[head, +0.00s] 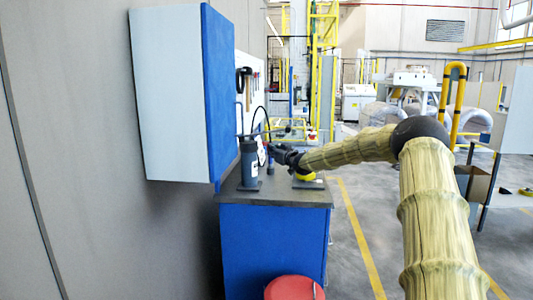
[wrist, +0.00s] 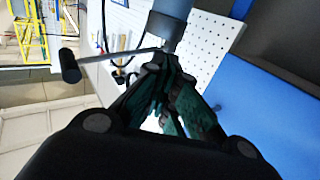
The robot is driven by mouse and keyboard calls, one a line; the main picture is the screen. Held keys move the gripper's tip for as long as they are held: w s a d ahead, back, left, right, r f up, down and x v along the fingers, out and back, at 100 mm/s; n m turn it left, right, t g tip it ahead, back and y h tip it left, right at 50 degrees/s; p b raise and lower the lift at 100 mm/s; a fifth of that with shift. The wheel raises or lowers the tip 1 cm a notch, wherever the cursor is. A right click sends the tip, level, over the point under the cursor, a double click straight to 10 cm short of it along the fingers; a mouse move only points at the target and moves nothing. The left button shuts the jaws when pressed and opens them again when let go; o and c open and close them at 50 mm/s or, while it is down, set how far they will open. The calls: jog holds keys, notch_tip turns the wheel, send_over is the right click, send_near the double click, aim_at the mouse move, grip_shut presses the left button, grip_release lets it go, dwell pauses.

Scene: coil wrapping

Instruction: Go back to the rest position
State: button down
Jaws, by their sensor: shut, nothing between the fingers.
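My gripper (head: 282,153) is at the end of my outstretched arm, over the workbench, to the right of a dark grey pump-like cylinder (head: 249,166). In the wrist view the fingers (wrist: 163,62) are shut and come together at the tips, with nothing held. A grey cylinder with a bar handle (wrist: 172,26) shows just beyond the fingertips. I cannot tell whether the fingertips touch it. My arm, in a yellowish ribbed cover, reaches from the lower right of the head view.
A blue workbench (head: 270,245) with a dark top stands below the gripper. A wall cabinet with a blue door (head: 220,95) hangs at left. A yellow-and-black item (head: 305,178) lies on the bench. A red stool (head: 294,288) stands in front. Open floor with yellow lines is at right.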

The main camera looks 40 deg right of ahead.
jog(key=shift+s+d, duration=0.15)
jog(key=s+a+f+n+g+y, duration=0.1)
jog(key=a+f+g+y, duration=0.15)
jog(key=a+f, duration=1.4)
jog(key=a+f+n+g+y, duration=0.1)
jog(key=a+f+g+y, duration=0.15)
jog(key=a+f, duration=1.35)
jog(key=s+a+f+g, duration=0.3)
jog(key=s+a+f, duration=0.65)
jog(key=a, duration=0.35)
jog(key=s+a+f+g, duration=0.1)
jog(key=s+a+f, duration=0.35)
jog(key=s, duration=0.25)
jog(key=s+a+f+g, duration=0.25)
jog(key=s+f, duration=0.25)
jog(key=s, duration=0.3)
jog(key=s+a+f+g, duration=0.1)
jog(key=s+a+f, duration=0.4)
jog(key=s, duration=0.2)
jog(key=s+a+f+g, duration=0.1)
jog(key=s+a+g, duration=0.1)
jog(key=s, duration=1.2)
jog(key=s+a+f+g+h+p, duration=0.1)
jog(key=s+a+g, duration=0.1)
jog(key=s, duration=1.2)
jog(key=shift+s+f+g, duration=0.15)
jog(key=shift+s+g, duration=0.05)
jog(key=shift+g, duration=0.35)
